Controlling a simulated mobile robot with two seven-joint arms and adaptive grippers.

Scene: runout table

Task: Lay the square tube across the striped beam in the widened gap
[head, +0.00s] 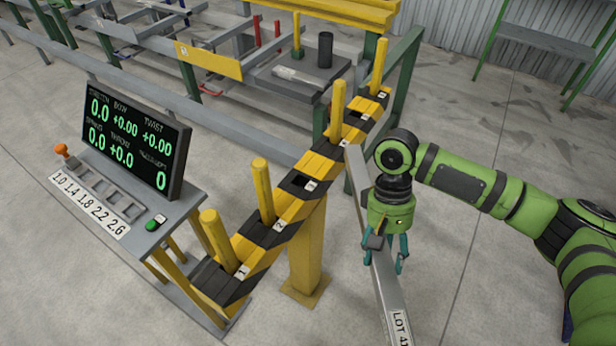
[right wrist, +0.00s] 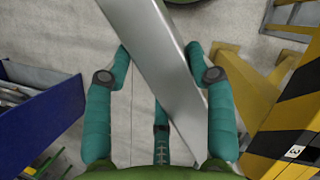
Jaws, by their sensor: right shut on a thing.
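The square tube (head: 393,295) is a long grey bar with a "LOT 41" label at its near end. My right gripper (head: 385,258) is shut on it partway along. In the right wrist view the tube (right wrist: 155,55) runs slantwise between the fingers (right wrist: 160,62). The striped beam (head: 268,238) is yellow and black, with several upright yellow posts. The gap between the second post (head: 263,190) and third post (head: 337,112) is wider than the others, with an empty socket (head: 301,181) in it. The tube's far end is close to the beam's right side, near the third post. My left gripper is out of view.
A console (head: 135,140) with green digits stands left of the beam. Behind the beam is a rack with a grey plate (head: 300,72) carrying a dark cylinder (head: 325,50). A blue panel (right wrist: 40,120) shows left in the right wrist view. Floor right of the beam is open.

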